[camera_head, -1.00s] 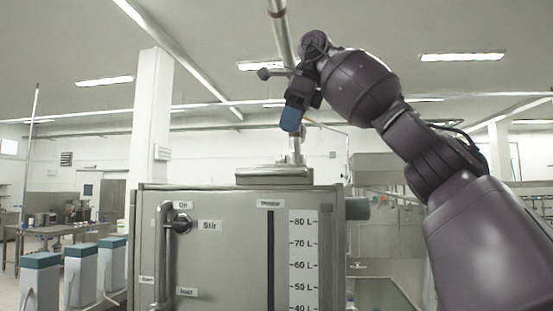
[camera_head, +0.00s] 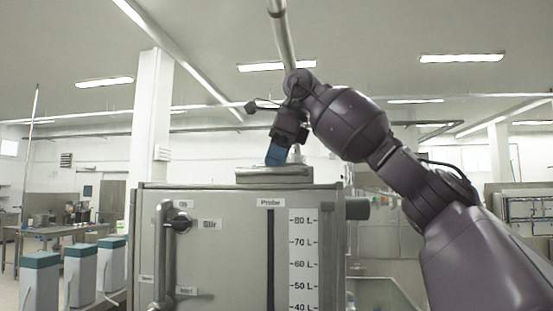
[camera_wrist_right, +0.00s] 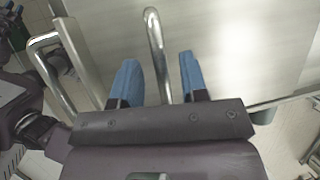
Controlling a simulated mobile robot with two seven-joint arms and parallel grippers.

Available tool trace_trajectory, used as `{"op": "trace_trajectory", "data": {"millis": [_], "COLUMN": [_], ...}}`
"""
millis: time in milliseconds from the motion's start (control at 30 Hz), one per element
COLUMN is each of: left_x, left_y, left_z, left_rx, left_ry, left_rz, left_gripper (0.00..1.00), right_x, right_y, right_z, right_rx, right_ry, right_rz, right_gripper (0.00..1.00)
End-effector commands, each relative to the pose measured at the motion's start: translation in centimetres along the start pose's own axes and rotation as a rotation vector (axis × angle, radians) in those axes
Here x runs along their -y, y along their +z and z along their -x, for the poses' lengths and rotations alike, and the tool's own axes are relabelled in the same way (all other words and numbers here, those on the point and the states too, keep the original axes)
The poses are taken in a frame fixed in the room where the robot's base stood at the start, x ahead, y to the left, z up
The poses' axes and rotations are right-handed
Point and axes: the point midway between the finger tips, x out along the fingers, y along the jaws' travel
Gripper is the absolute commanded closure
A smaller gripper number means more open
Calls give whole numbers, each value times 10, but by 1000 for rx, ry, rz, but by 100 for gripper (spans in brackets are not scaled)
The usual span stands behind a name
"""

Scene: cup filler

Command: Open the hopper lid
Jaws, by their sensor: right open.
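The hopper (camera_head: 225,250) is a grey metal box with a "Stir" lever, a "Probe" slot and a litre scale on its front. Its raised flat lid (camera_head: 275,175) is on top. My right gripper (camera_head: 275,155) is just above the lid in the head view, its blue fingers pointing down. In the right wrist view the blue fingers (camera_wrist_right: 160,75) are apart, with a bent metal handle bar (camera_wrist_right: 154,45) between them. The bar is not visibly gripped. The flat metal surface (camera_wrist_right: 225,45) lies beyond the fingers. My left gripper is not in view.
A vertical metal pipe (camera_head: 282,35) rises behind my right gripper. Several white bins with teal lids (camera_head: 80,275) stand at the left. A grey tray (camera_head: 385,295) is at the right of the hopper.

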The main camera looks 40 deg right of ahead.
Motion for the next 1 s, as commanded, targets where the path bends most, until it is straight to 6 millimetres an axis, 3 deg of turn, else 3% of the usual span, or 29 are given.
{"op": "trace_trajectory", "data": {"millis": [200, 467, 1000], "left_x": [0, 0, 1], "left_y": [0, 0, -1], "left_z": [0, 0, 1], "left_rx": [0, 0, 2], "left_ry": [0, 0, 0], "left_rz": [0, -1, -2], "left_gripper": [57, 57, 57], "right_x": [0, 0, 10], "right_y": [0, 0, 9], "right_z": [0, 0, -6], "right_rx": [-1, -1, -1], "right_ry": [0, 0, 1], "right_rz": [0, 0, -1], "right_gripper": [61, 100, 100]}}
